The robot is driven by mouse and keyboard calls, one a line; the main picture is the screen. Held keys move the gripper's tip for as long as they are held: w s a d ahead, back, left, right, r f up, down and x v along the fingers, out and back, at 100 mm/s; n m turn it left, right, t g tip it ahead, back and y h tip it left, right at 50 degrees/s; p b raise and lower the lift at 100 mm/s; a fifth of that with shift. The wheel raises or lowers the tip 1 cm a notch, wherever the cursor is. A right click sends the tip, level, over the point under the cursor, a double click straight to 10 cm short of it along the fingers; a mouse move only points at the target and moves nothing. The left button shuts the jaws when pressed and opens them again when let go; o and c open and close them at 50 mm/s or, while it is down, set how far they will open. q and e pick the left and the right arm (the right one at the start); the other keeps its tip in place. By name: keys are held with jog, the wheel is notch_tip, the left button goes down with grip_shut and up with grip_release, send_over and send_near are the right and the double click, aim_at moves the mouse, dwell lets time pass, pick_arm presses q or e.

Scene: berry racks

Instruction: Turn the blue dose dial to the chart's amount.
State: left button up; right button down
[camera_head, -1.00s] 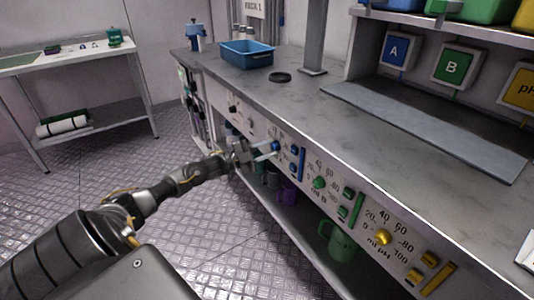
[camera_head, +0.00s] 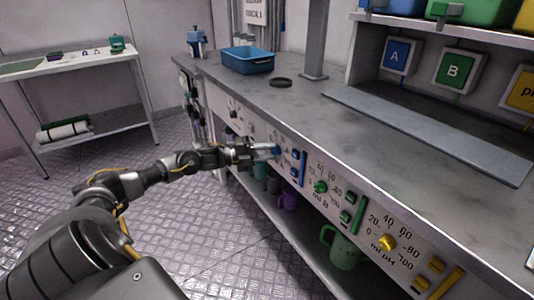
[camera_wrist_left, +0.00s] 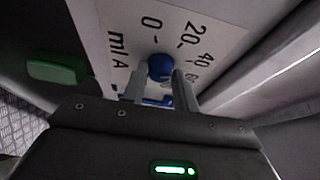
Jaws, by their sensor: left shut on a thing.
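The blue dose dial (camera_wrist_left: 160,67) sits on a white scale plate (camera_wrist_left: 118,22) marked "ml A", with 0, 20 and 40 readable in the left wrist view. My left gripper (camera_wrist_left: 162,78) has its two fingers on either side of the dial and is shut on it. In the head view the left gripper (camera_head: 268,151) reaches the panel at the blue dial (camera_head: 277,151). The dial's pointer is hidden, so I cannot tell its setting. No chart with a readable amount shows. My right gripper is not in view.
To the right on the panel are a green dial (camera_head: 320,187) and a yellow dial (camera_head: 387,242), with buttons and upright bars. A green jug (camera_head: 343,246) stands on the shelf below. A blue bin (camera_head: 247,60) sits on the worktop.

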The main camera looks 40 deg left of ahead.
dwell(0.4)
pick_arm(q)
jog(key=o, duration=1)
jog(key=shift+c, duration=0.2)
jog(key=p+v, duration=0.1)
jog(key=v, duration=0.9)
jog(key=shift+s+a, duration=0.25)
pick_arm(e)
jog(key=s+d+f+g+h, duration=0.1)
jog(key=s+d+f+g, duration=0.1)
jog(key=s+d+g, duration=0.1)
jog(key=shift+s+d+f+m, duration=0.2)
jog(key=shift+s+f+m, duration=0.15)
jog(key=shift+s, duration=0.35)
